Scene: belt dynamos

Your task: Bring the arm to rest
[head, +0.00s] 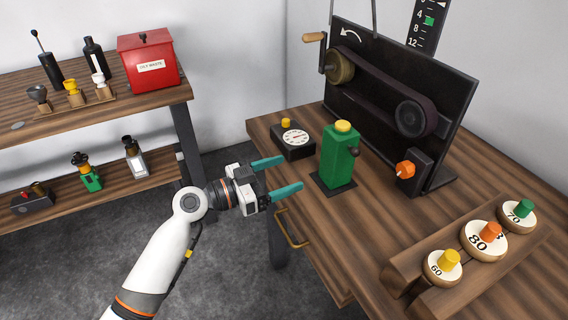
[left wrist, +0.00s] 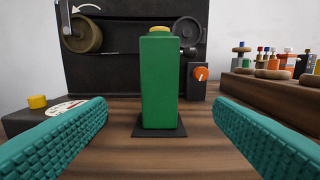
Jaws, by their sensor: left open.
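My left gripper (head: 280,177) is open and empty, with its two teal fingers apart. It is at the left edge of the wooden bench, pointing toward a green bottle-like block with a yellow top (head: 340,155). The block stands upright on a dark square pad (head: 334,189), apart from the fingers. In the left wrist view the green block (left wrist: 160,85) is centred beyond and between the fingertips. My right gripper is in neither view.
The bench holds a black belt rig (head: 445,107), a dial box (head: 294,142), an orange knob box (head: 409,172) and a rack of numbered weights (head: 428,292). A shelf with a red waste box (head: 150,62) stands left. Open floor lies between shelf and bench.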

